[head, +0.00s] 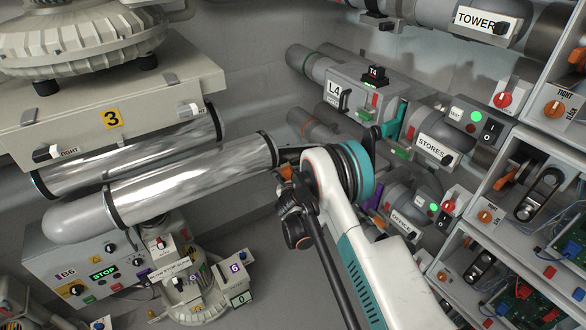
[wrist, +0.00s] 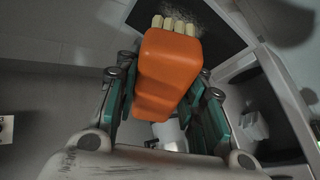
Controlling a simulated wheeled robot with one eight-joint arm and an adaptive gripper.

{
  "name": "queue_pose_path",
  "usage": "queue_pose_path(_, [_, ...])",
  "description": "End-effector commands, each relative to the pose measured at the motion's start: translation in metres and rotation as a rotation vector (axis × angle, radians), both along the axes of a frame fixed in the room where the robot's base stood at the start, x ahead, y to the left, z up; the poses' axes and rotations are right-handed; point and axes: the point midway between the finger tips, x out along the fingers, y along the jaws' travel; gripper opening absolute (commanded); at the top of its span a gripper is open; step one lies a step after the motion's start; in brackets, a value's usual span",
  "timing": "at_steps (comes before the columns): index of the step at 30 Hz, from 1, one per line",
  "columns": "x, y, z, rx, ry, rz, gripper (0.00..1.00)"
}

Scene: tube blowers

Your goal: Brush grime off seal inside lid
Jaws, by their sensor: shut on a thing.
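In the wrist view, my gripper (wrist: 164,102) is shut on an orange brush (wrist: 168,75), with teal fingers on both sides of its handle. The brush's short pale bristles (wrist: 175,25) point away from my gripper, over a dark flat panel (wrist: 222,42). Pale speckled grime (wrist: 196,12) shows on the panel just beyond the bristles. I cannot tell whether the bristles touch it, nor whether this panel is the lid's seal. In the head view, my arm hides most of my gripper and the brush.
A grey frame edge (wrist: 232,66) borders the panel. In the head view, shiny tubes (head: 190,180) lie left of my arm. Units labelled L4 (head: 350,90) and STORES (head: 433,135) stand behind it, and open cabinets (head: 545,145) stand right. Bare floor shows below.

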Motion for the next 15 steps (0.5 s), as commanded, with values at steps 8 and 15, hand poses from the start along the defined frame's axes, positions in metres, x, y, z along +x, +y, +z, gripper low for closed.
queue_pose_path(8, [0.004, 0.027, 0.001, 0.000, 0.000, -0.011, 0.17])
queue_pose_path(15, [0.025, 0.030, 0.001, 0.001, 0.000, -0.010, 0.17])
